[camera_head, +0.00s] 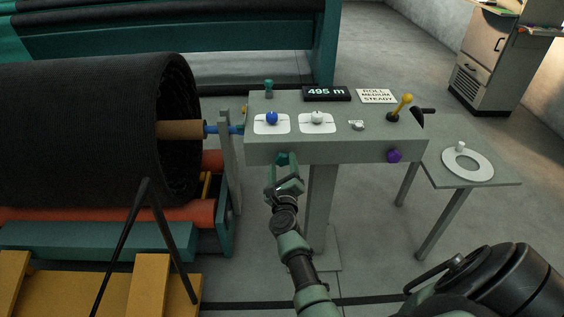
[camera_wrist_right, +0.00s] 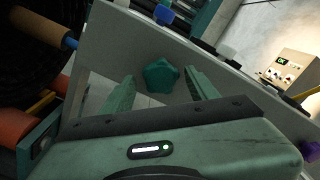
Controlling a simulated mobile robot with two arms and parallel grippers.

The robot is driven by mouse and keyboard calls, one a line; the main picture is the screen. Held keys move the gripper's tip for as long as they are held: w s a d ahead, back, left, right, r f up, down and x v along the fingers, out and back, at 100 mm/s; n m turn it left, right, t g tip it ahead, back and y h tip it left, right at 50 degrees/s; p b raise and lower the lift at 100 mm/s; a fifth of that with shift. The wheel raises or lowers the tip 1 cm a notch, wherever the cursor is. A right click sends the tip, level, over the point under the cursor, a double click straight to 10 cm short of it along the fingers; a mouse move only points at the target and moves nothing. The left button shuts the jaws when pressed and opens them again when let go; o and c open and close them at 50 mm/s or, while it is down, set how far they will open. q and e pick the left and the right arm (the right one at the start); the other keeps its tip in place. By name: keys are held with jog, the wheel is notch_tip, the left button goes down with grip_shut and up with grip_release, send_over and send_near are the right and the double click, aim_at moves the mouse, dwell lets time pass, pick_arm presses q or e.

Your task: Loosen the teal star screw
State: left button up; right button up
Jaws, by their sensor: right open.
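The teal star screw (camera_head: 283,158) sits on the front face of the grey console, below the blue knob. In the right wrist view the teal star screw (camera_wrist_right: 161,77) shows its star-shaped head, between the lines of the two fingertips. My right gripper (camera_head: 284,173) is at the console's front, just below the screw in the head view. In the wrist view my right gripper (camera_wrist_right: 160,78) is open, with a finger on either side of the screw and gaps between. I cannot tell how far the fingertips reach along it. My left gripper is not in view.
The grey console (camera_head: 350,148) carries a blue knob (camera_head: 272,118), a white knob (camera_head: 317,117), a yellow lever (camera_head: 402,106) and a purple knob (camera_head: 394,156). A black netting roll (camera_head: 90,130) stands left. A side table (camera_head: 490,180) stands right.

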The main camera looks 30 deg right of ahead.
aim_at(282, 163)
jog(key=shift+p+v, duration=0.3)
jog(key=shift+v, duration=1.65)
jog(key=o, duration=0.6)
jog(key=shift+a, duration=0.15)
